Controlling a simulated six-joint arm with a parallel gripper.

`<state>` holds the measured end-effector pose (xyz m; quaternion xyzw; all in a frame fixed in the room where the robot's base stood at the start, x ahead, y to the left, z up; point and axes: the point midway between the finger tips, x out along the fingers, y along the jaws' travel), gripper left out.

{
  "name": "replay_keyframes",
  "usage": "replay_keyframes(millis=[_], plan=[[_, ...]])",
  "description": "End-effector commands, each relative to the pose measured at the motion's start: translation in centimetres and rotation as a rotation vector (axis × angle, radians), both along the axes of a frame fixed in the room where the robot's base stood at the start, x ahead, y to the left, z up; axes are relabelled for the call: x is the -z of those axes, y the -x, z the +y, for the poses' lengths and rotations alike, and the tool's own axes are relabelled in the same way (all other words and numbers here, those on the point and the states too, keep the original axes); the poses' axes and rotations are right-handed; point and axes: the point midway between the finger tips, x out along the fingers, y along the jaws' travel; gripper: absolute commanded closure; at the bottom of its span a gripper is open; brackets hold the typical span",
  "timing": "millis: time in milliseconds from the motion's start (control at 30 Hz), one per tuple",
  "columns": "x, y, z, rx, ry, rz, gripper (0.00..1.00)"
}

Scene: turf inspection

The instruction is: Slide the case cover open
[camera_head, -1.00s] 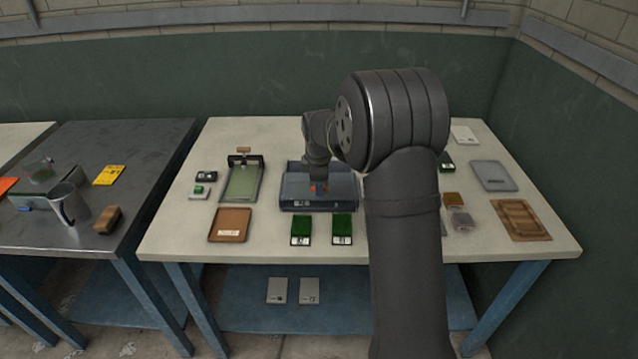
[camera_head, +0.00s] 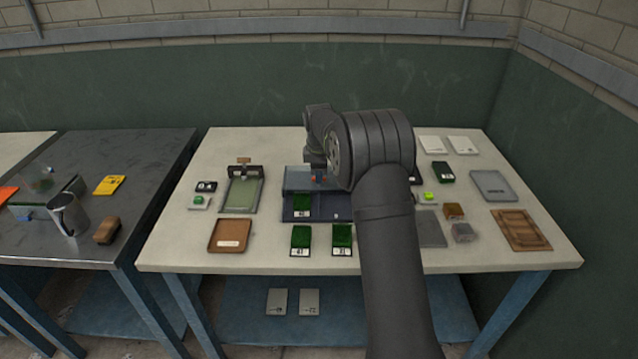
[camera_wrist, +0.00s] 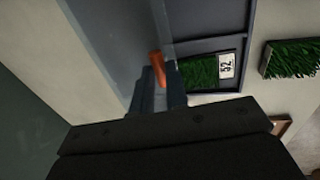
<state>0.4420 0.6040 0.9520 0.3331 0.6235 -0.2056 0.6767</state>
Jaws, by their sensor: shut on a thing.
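The case (camera_head: 330,214) is a dark blue-grey box in the middle of the pale table. Its translucent grey cover (camera_head: 297,181) lies toward the back, and the front part of the case is uncovered. A green turf sample (camera_head: 302,203) with a white label shows inside at the left; it also shows in the wrist view (camera_wrist: 198,72). My gripper (camera_head: 319,179) is at the cover and shut on its orange handle (camera_wrist: 156,66), between the fingers in the wrist view. My arm hides part of the case's right side.
Two turf samples (camera_head: 301,238) (camera_head: 342,237) stand in front of the case. A brown tray (camera_head: 229,247) and a clamp frame (camera_head: 242,192) are at the left. A small device with a green light (camera_head: 428,197) is to the right. Bare table lies behind the clamp frame.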

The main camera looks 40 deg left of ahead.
Motion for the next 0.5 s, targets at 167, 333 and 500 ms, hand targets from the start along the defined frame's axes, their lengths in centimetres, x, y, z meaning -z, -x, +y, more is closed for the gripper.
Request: replay_keyframes(millis=[167,333,500], plan=[[-0.1,-1.7,1.8,0.001,-0.003,-0.001,1.0],[-0.1,-2.4,2.5,0.0,-0.003,-0.001,1.0],[-0.2,-2.6,2.7,-0.001,-0.006,-0.004,1.0]])
